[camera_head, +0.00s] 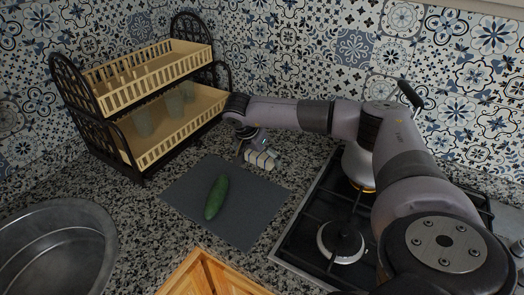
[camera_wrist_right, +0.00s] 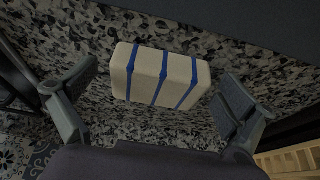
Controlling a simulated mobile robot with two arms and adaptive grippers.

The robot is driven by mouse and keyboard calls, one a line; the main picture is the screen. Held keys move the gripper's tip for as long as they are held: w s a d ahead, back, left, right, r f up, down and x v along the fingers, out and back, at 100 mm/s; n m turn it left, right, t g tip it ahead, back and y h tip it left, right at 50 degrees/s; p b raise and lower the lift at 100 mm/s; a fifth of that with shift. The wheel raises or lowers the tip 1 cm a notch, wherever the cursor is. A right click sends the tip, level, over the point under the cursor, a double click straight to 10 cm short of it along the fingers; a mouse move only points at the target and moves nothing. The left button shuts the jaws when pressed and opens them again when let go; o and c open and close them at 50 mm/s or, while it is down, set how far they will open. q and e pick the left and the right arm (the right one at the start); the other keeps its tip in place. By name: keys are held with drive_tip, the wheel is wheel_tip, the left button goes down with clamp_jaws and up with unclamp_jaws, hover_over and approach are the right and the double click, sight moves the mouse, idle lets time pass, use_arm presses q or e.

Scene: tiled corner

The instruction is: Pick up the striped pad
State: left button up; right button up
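The striped pad (camera_wrist_right: 147,76), a cream block with blue stripes, shows in the right wrist view over the speckled counter, between the fingers of my right gripper (camera_wrist_right: 157,84). The fingers are open, one on each side, with a visible gap to the pad. In the head view the pad (camera_head: 262,159) is small and partly hidden behind my right gripper (camera_head: 250,149), by the far edge of the grey mat. My left gripper is not in view.
A green cucumber (camera_head: 216,197) lies on the grey mat (camera_head: 248,215). A two-tier dish rack (camera_head: 150,78) with glasses stands left, a metal sink (camera_head: 62,255) at lower left. The gas hob (camera_head: 335,205) with a kettle (camera_head: 357,165) is on the right, under my right arm.

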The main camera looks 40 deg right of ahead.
sight(259, 155)
drive_tip(key=c, duration=0.9)
drive_tip(key=shift+r, duration=0.1)
wheel_tip(259, 155, up, 20)
drive_tip(key=shift+f+b, duration=0.1)
drive_tip(key=shift+b, duration=0.7)
drive_tip(key=o, duration=0.4)
drive_tip(key=c, duration=0.5)
